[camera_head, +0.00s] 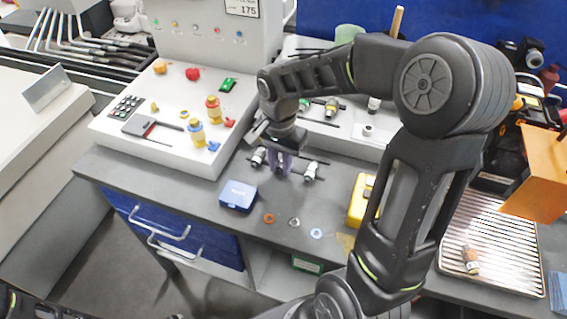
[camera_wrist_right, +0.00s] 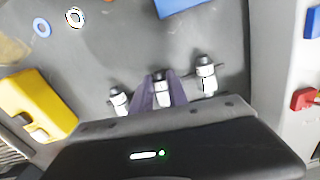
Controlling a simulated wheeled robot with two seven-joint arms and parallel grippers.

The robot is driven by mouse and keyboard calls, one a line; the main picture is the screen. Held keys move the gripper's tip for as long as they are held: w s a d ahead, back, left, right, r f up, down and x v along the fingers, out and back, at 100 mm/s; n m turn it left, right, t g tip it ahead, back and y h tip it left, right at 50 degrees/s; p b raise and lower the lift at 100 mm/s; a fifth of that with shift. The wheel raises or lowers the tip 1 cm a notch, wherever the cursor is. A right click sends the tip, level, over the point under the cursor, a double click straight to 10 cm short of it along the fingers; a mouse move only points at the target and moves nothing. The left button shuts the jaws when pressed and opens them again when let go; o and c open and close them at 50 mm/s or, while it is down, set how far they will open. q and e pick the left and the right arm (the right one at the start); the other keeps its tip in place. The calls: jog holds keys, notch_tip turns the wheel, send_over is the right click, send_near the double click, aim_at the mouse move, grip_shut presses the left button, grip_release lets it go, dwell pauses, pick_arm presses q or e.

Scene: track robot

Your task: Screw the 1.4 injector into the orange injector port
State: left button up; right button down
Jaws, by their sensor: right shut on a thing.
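Several small white and dark injectors sit in a rack on the grey bench, and no size marking is readable. My right gripper (camera_head: 282,160) is shut on the middle injector (camera_wrist_right: 163,92), its purple fingers on either side. The other injectors stand apart from it, one on each side, in the wrist view a left one (camera_wrist_right: 119,100) and a right one (camera_wrist_right: 205,76). An orange ring-shaped port (camera_head: 268,218) lies in the bench top, left of a white ring (camera_head: 294,222) and a blue ring (camera_head: 316,233). My left gripper is out of view.
A blue box (camera_head: 238,195) stands left of the rings. A yellow block (camera_head: 361,200) stands to their right. The white control panel (camera_head: 165,125) with knobs is behind left. A ribbed metal tray (camera_head: 490,245) holding a small part is at the right.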

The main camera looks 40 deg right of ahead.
aim_at(280, 166)
dwell(0.4)
notch_tip(280, 166, up, 10)
jog(key=shift+b, duration=0.3)
dwell(0.7)
